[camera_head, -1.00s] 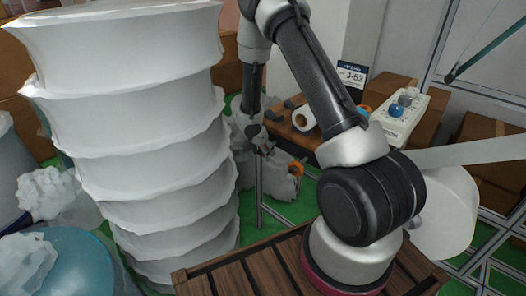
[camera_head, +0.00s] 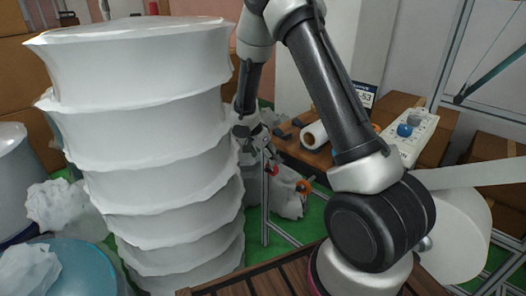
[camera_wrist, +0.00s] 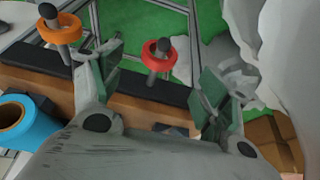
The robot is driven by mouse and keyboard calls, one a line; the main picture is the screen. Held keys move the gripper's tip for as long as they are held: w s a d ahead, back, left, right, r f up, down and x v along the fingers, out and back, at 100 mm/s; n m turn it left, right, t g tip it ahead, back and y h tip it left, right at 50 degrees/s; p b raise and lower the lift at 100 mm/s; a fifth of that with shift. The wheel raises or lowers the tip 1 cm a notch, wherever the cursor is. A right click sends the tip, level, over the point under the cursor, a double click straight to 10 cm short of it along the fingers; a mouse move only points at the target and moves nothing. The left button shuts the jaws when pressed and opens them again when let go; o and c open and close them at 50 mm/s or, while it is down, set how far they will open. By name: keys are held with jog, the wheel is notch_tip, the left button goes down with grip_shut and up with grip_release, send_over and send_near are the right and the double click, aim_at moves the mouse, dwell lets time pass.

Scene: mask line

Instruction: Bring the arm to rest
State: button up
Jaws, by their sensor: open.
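My arm reaches up and over from the right in the head view, with my gripper (camera_head: 262,148) hanging down behind the white stack. In the wrist view my gripper (camera_wrist: 160,72) is open, its two grey-green finger pads wide apart with nothing held between them. A red ring (camera_wrist: 158,48) sits around a dark pin, beyond and between the fingers, apart from both. It shows small just under the gripper in the head view (camera_head: 272,169).
An orange ring (camera_wrist: 60,24) around another pin lies left of the red one. A blue roll (camera_wrist: 22,122) lies beside the left finger. A tall white stack (camera_head: 150,150) stands close left of the arm. A control box (camera_head: 408,135) is at the right.

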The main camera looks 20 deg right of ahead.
jog(key=s+d+r+n+t+y, duration=0.1)
jog(key=s+r+n, duration=0.5)
jog(key=s+r, duration=0.9)
jog(key=s+d+r+n+t+y, duration=0.1)
jog(key=s+r+n+y, duration=0.2)
jog(key=s+r+n, duration=0.4)
jog(key=s+r, duration=0.7)
jog(key=s, duration=0.4)
jog(key=shift+s+d+r+t, duration=0.25)
jog(key=shift+s+r+t, duration=0.1)
jog(key=shift+s+t, duration=0.05)
